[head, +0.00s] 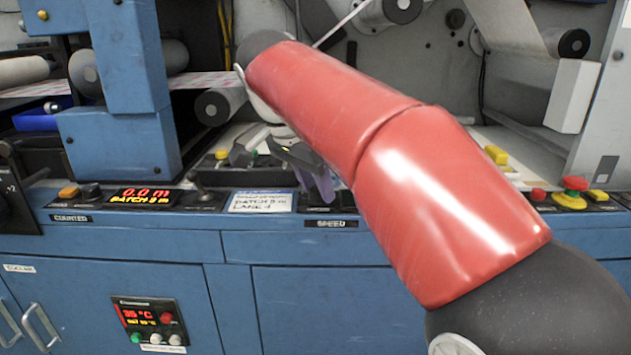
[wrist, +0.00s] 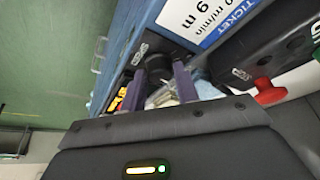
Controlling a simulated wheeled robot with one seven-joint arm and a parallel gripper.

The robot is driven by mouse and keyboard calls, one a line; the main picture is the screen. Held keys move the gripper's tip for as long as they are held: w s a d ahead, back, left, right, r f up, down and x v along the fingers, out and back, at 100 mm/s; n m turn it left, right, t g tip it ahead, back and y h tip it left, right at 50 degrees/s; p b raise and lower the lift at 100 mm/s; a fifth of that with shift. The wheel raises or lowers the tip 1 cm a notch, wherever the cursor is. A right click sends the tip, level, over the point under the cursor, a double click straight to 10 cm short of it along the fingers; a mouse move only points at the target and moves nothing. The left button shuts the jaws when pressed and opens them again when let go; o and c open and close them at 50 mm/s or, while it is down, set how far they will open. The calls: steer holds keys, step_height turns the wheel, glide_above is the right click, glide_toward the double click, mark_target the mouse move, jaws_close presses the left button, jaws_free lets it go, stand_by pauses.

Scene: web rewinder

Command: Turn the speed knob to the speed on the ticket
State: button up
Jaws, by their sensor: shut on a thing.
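The dark speed knob (wrist: 156,62) shows in the wrist view between the purple fingers of my gripper (wrist: 162,85), which is shut on it. A small "SPEED" label (wrist: 141,53) lies beside it. In the head view my gripper (head: 318,184) reaches down to the panel above the SPEED label (head: 331,224); the knob is hidden there behind the fingers and arm. The white ticket (head: 262,202) lies on the panel left of my gripper. In the wrist view the ticket (wrist: 212,18) is cut off, showing "0 m/min" and "9 m"; the full speed cannot be read.
A red emergency button (head: 575,184) on yellow stands at the right. Rollers (head: 218,106) and web are behind the panel. A temperature panel (head: 150,322) is below on the blue front.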

steer(key=o, duration=0.7)
steer(key=p+v, duration=0.2)
steer(key=v, duration=0.5)
steer(key=shift+r, duration=0.4)
